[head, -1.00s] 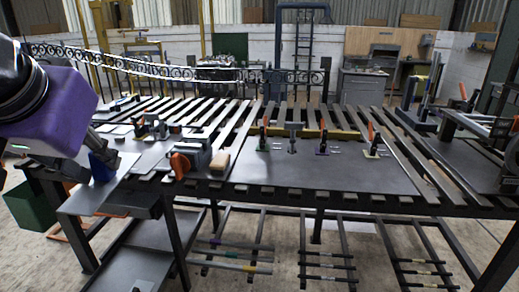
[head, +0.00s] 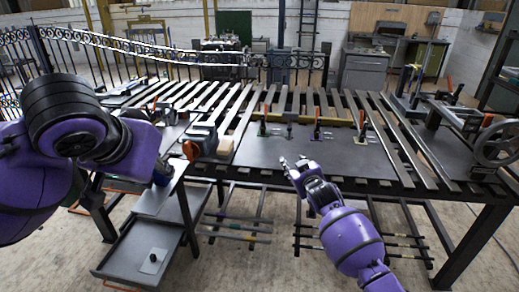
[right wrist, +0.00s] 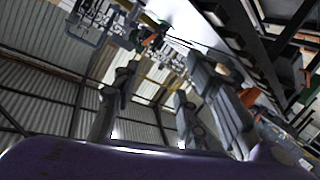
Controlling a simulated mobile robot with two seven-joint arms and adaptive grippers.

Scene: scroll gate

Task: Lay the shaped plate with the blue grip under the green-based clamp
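The green-based clamp (head: 263,129) stands on the dark plate of the workbench, with its orange handle up. My right gripper (head: 295,165) is open and empty in front of the bench's front edge, nearer than the clamp and a little to its right. In the right wrist view its two fingers (right wrist: 155,105) stand apart with nothing between them. A small blue part (head: 161,173), possibly the blue grip, shows below my left arm at the side table. No plate shape can be made out with it. My left gripper is mostly hidden behind my left arm, so its hold is unclear.
A purple-based clamp (head: 317,131) and a pale-based clamp (head: 361,136) stand right of the green one. A grey machine with an orange knob (head: 191,150) is to the left. A handwheel (head: 497,145) is at the right. The dark bench plate (head: 260,152) has free room in front.

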